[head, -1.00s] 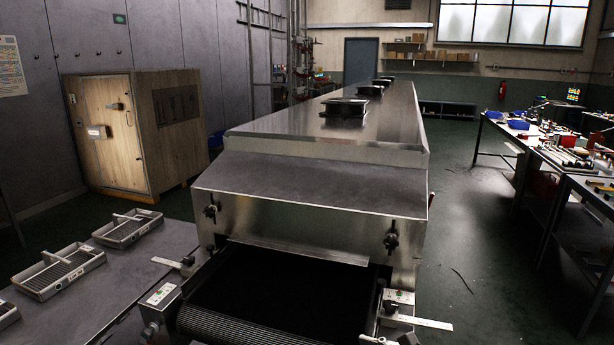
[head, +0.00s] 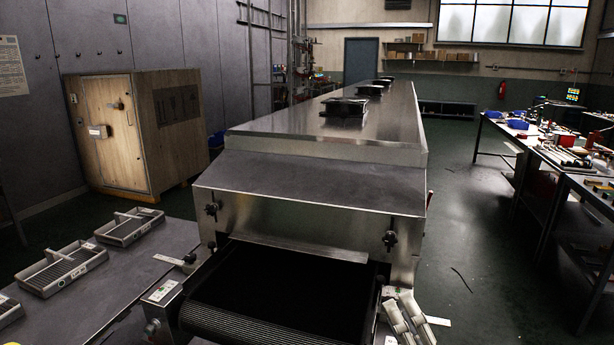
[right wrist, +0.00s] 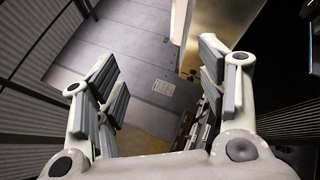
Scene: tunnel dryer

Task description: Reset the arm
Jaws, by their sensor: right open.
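My right gripper (head: 408,322) shows at the bottom right of the head view, beside the right end of the conveyor mouth. Its pale fingers point up and partly cover the small control box and metal plate there. In the right wrist view my right gripper (right wrist: 165,95) has its two grey-padded fingers wide apart, with nothing between them.
The steel tunnel dryer (head: 310,185) fills the middle, with its black belt (head: 275,290) in front. Wire-bottomed trays (head: 63,268) lie on the left table (head: 150,270). A wooden cabinet (head: 130,135) stands behind. Cluttered workbenches (head: 560,160) stand at right, with open floor between.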

